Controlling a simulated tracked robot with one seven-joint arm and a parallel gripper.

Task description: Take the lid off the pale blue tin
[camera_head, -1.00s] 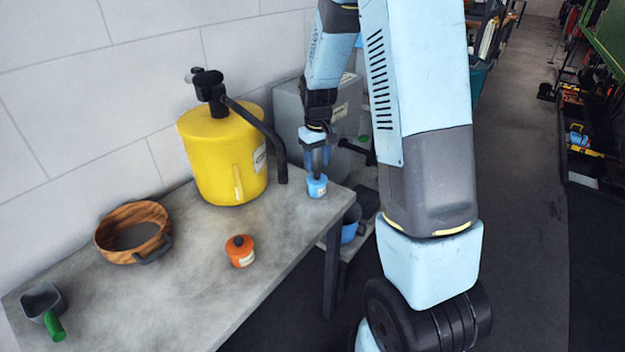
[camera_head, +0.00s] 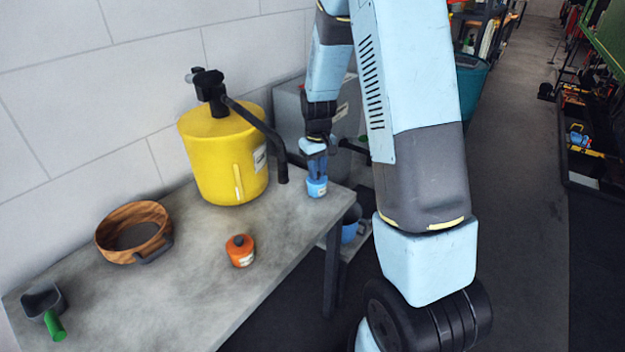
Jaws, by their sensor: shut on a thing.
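The pale blue tin (camera_head: 317,189) stands upright on the right end of the grey table, with a white label on its side. My gripper (camera_head: 317,176) points down from above and its fingers are shut at the top of the tin, on its lid. The fingers hide most of the lid, so I cannot tell whether there is any gap between lid and tin.
A yellow canister (camera_head: 222,160) with a black spout stands just left of the tin. An orange tin (camera_head: 240,251), a wooden pan (camera_head: 134,231) and a grey scoop (camera_head: 43,303) with a green handle sit further left on the table (camera_head: 190,300). The table's right edge is close to the tin.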

